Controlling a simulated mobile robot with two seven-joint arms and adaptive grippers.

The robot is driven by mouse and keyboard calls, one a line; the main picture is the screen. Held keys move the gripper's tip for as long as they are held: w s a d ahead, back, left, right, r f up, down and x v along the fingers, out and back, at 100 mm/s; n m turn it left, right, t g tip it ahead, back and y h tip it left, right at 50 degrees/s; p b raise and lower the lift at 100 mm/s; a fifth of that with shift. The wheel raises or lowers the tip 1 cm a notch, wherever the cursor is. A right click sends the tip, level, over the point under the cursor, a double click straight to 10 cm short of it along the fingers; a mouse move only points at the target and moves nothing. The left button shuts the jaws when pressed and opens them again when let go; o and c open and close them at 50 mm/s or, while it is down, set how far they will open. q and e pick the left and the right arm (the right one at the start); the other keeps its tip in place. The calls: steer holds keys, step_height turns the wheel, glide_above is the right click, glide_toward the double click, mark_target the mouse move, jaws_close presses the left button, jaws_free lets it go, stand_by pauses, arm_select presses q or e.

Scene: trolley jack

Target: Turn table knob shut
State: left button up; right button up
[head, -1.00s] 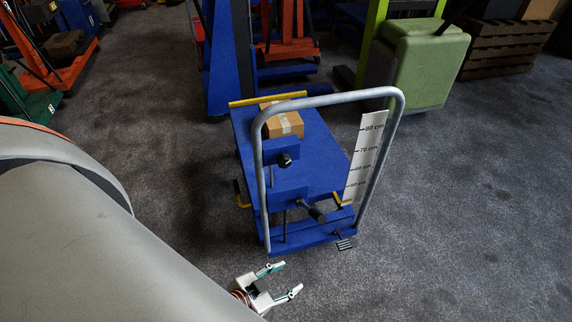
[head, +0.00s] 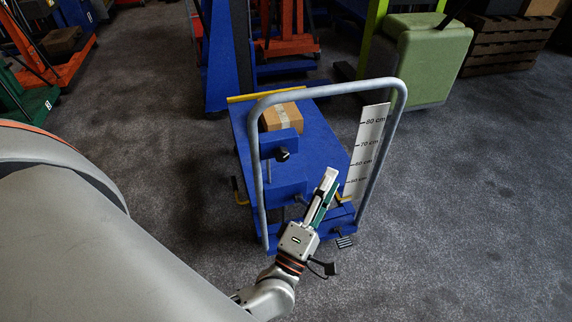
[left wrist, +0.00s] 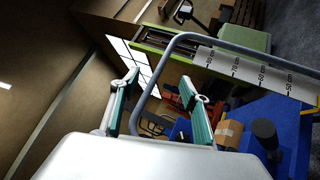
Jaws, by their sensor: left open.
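The blue lift table (head: 316,131) stands ahead with a grey tubular handle frame (head: 330,90) at its near end. A small black knob (head: 283,154) sticks out of the upper blue block inside the frame. I cannot tell which knob this is. My right gripper is not in view.
A cardboard box (head: 281,117) lies on the table top. A white height scale (head: 366,150) is beside the frame's right post. A green cabinet (head: 425,60) and other lifting machines stand behind. The carpet to the right is clear.

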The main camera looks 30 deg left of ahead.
arm_select(q)
steer(key=w+a+r+n+g+y, duration=0.1)
steer(key=a+n+y, duration=0.5)
steer(key=n, duration=0.5)
steer(key=n+g+y+b, duration=0.2)
steer(key=n+g+y, duration=0.65)
steer(key=n, duration=0.95)
glide_toward(283, 159)
step_height(283, 159, up, 2)
steer(key=a+g+h, duration=0.1)
steer(key=g+h, duration=0.1)
steer(key=shift+t, duration=0.25)
steer(key=x, duration=0.6)
steer(key=shift+w+r, duration=0.15)
steer(key=shift+w, duration=0.25)
steer(key=shift+w+a, duration=0.3)
steer(key=shift+a, duration=0.05)
steer(key=c, duration=1.1)
